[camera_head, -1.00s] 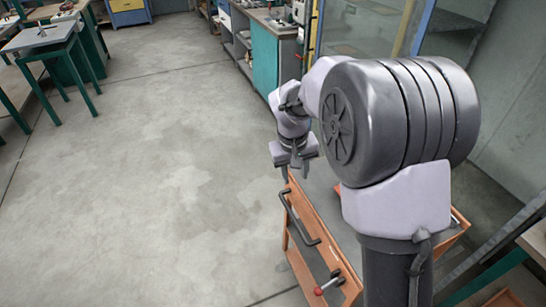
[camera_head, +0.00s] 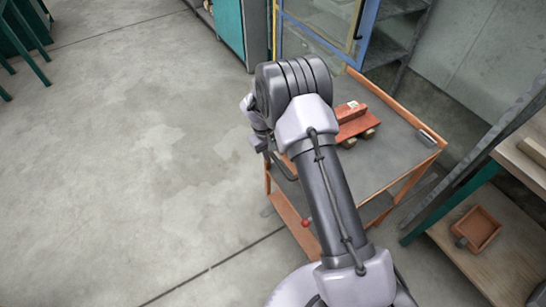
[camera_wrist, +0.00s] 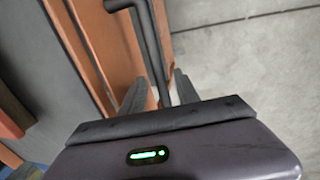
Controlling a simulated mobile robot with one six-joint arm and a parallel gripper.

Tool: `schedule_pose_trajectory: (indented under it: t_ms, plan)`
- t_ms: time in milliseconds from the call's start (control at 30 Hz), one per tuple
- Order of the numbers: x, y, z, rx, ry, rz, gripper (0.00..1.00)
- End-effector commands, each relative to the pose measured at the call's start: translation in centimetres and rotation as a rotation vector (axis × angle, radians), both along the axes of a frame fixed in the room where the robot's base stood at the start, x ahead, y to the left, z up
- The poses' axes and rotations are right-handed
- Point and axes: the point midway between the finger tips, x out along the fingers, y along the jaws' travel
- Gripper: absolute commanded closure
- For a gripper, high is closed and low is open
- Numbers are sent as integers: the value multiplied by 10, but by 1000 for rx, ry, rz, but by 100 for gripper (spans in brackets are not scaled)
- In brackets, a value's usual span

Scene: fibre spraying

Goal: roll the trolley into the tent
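The trolley (camera_head: 385,165) has an orange frame and a grey top, and stands right of the middle in the head view. A reddish part on wooden blocks (camera_head: 353,120) lies on its top. Its dark bar handle (camera_head: 283,168) is on the left side, partly hidden by my arm. In the wrist view the handle (camera_wrist: 150,45) runs between the two fingers of my gripper (camera_wrist: 160,85). The fingers stand apart, with gaps beside the bar. In the head view my gripper is mostly hidden behind my arm. I cannot identify the tent for sure.
A glazed enclosure with a blue and yellow frame (camera_head: 325,22) stands behind the trolley. A wooden shelf unit (camera_head: 490,255) with an orange bin (camera_head: 479,229) is at the right. A teal cabinet (camera_head: 229,25) stands at the back. The concrete floor on the left is open.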

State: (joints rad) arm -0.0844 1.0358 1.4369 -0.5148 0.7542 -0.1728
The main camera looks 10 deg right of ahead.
Motion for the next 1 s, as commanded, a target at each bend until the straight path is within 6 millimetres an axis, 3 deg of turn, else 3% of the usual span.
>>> schedule_pose_trajectory:
  t_ms: [333,533,1000]
  plan:
    - [1,-1,-5,0,-1,0,62]
    - [1,-1,-5,0,-1,-1,100]
    - [1,-1,-5,0,0,-1,100]
